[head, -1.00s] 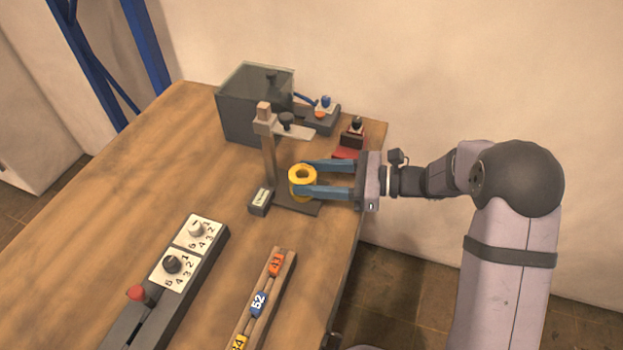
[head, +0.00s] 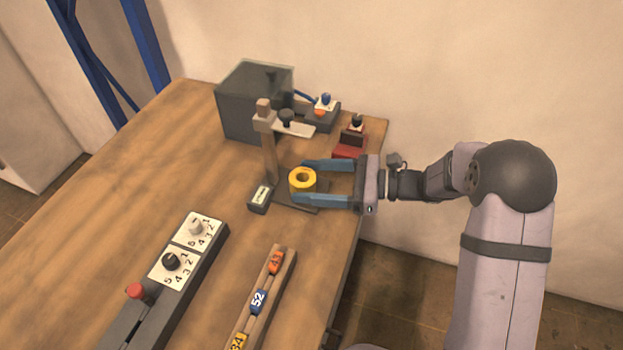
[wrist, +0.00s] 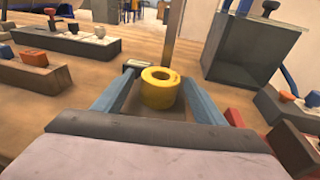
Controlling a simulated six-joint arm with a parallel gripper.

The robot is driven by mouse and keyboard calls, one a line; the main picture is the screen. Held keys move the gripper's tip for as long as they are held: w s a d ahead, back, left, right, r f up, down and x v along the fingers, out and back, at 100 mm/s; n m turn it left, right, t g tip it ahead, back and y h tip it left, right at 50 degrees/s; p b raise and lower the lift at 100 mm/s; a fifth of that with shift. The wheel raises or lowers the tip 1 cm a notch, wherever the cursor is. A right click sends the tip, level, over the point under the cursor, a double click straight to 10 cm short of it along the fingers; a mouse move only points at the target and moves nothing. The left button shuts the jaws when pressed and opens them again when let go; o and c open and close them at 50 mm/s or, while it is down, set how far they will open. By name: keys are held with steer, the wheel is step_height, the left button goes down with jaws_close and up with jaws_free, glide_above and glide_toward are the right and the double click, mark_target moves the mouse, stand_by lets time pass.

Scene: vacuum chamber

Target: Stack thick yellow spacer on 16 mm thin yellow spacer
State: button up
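A yellow ring-shaped spacer (head: 303,186) stands on the dark base plate (head: 283,204) of a small stand, its hole facing up. It also shows in the wrist view (wrist: 159,97). I cannot clearly tell whether this is one spacer or two stacked ones; no separate second spacer shows elsewhere. My gripper (head: 298,182) has its two blue fingers on either side of the yellow spacer. In the wrist view, gaps show between the spacer and both fingers, so the gripper is open and not holding it.
The stand's post (head: 269,160) with its side arm rises just behind the spacer. A small labelled block (head: 259,198) sits at the base's left. A dark box (head: 250,105), a red block (head: 348,145), a knob panel (head: 170,265) and a numbered rail (head: 260,299) surround it. Table left is clear.

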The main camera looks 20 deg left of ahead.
steer(key=shift+r, duration=0.1)
steer(key=shift+r, duration=0.25)
steer(key=shift+d+r, duration=0.15)
steer(key=b+v, duration=0.1)
steer(key=v, duration=1)
steer(key=shift+d, duration=0.4)
steer(key=s+d+f+n+t+h, duration=0.1)
steer(key=s+d+f+n+h, duration=0.5)
steer(key=s+d+n+h, duration=0.3)
steer(key=s+d+f+n+t+h, duration=0.2)
steer(key=s+d+f+n+h, duration=0.5)
steer(key=d, duration=0.4)
step_height(320, 180, up, 14)
steer(key=p, duration=1.2)
steer(key=shift+s+p, duration=0.25)
steer(key=shift+p, duration=0.05)
